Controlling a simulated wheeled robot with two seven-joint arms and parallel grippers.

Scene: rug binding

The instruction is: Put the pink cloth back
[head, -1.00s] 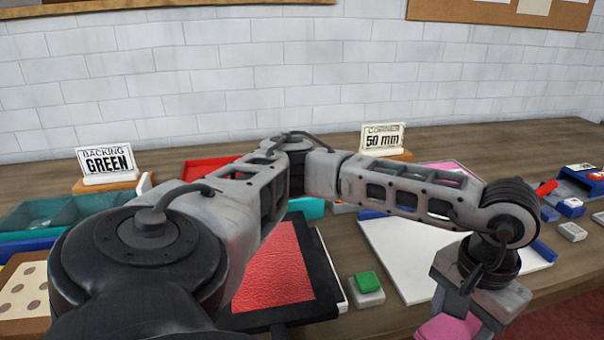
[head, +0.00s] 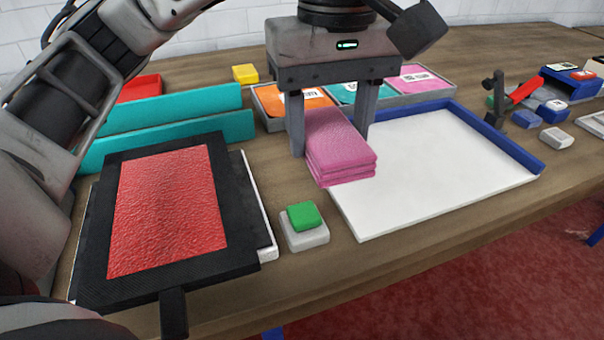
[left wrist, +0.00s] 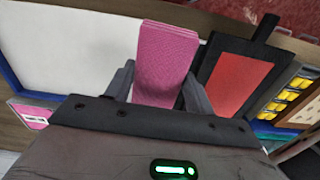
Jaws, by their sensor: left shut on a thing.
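The pink cloth (head: 338,148) is a folded stack held between the fingers of my left gripper (head: 331,125). My left gripper is shut on it, above the left edge of the white tray with blue walls. The cloth also shows between the fingers in the left wrist view (left wrist: 165,60). Behind it stands a grey tray (head: 437,96) with compartments; orange, teal and pink cards (head: 421,77) show in it, the pink one at the right. My right gripper is not in view.
The white, blue-walled tray (head: 440,170) is empty. A black frame with a red textured sheet (head: 165,210) lies at left, before teal bars (head: 170,125). A green block on a white base (head: 304,222) sits between. A yellow block (head: 245,74) and small blue and grey blocks (head: 553,112) stand further off.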

